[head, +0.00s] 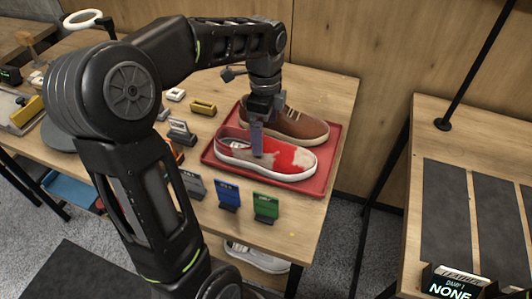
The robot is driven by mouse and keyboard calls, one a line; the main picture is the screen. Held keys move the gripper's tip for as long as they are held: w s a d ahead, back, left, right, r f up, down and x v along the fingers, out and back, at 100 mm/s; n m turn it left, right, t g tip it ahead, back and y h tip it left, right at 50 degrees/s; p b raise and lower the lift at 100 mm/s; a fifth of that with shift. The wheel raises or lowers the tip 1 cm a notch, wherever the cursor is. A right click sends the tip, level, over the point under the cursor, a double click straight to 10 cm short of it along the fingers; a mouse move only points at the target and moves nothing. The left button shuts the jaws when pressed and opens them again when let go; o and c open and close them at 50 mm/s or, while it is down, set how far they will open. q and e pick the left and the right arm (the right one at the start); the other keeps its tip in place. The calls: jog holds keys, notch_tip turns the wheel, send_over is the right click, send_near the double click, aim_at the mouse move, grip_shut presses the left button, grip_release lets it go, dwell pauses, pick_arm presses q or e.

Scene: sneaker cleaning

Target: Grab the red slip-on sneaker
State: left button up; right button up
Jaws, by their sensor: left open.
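The red slip-on sneaker (292,158), red with greyish-beige patches and a white sole, lies in the front part of a red tray (331,150) on the wooden table. A brown lace-up shoe (299,126) lies behind it in the same tray. My left gripper (257,152) points down over the red sneaker, with its fingertips at the shoe's middle near the opening. It is open; whether the fingers touch the shoe cannot be told. My right gripper is not in view.
Blue (228,194) and green (266,207) label stands are in front of the tray. A yellow brush-like item (203,107) lies to its left. A second table (424,147) with dark mats and a "NONE" sign (455,284) is at right. A pale shoe (258,258) sits below the table.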

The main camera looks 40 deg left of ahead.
aim_at(266, 139)
pick_arm(q)
jog(key=shift+f, duration=0.3)
jog(key=shift+d+f+p, duration=0.15)
jog(key=shift+f+p, duration=0.25)
jog(key=shift+f, duration=2.2)
jog(key=c, duration=1.8)
